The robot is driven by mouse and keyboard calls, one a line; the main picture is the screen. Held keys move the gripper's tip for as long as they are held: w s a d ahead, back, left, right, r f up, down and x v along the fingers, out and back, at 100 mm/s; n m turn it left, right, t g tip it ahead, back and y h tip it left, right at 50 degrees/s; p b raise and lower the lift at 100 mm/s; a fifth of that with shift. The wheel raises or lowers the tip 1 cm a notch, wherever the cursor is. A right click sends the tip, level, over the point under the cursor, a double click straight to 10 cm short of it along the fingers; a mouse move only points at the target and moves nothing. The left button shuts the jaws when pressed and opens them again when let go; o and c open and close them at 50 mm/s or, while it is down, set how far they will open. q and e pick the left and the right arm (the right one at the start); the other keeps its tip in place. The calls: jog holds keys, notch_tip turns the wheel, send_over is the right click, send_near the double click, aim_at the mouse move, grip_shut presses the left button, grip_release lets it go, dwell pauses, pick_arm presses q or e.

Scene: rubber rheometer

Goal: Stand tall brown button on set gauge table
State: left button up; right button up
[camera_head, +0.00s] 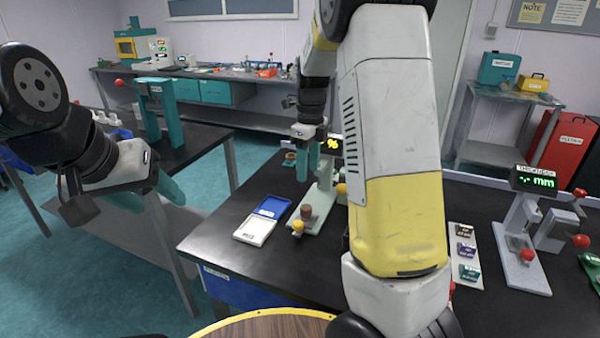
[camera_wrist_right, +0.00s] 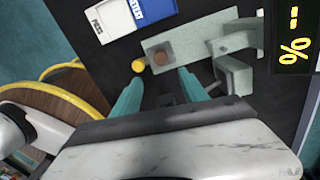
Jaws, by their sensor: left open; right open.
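The brown button (camera_head: 306,211) stands upright on the pale grey base plate of the set gauge (camera_head: 322,197), whose display shows a % sign. In the right wrist view the brown button (camera_wrist_right: 161,57) is seen from above on the grey plate (camera_wrist_right: 190,45), just beyond my fingertips. My right gripper (camera_head: 306,165) is open and empty, pointing down above the gauge area; it also shows in the right wrist view (camera_wrist_right: 158,78). My left gripper (camera_head: 148,194) is open and empty at the left, away from the gauge. The button's height is hard to judge.
A yellow knob (camera_head: 297,226) sits at the plate's near end. A blue and white tray (camera_head: 262,219) lies left of the gauge. A thickness gauge (camera_head: 522,240) and sample cards (camera_head: 465,252) are at the right. The black table (camera_head: 225,245) is bare at the left.

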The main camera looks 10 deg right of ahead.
jog(key=s+a+r+n+t+y, duration=0.1)
jog(key=s+r+n+t, duration=0.2)
jog(key=s+n, duration=0.9)
jog(key=s+a+r+n+t, duration=0.1)
jog(key=s+r+n+t, duration=0.2)
jog(key=s+r+n, duration=0.5)
jog(key=s+n, duration=0.4)
jog(key=n, duration=0.2)
jog(key=shift+a+n+y, duration=0.3)
jog(key=shift+n+y, duration=0.1)
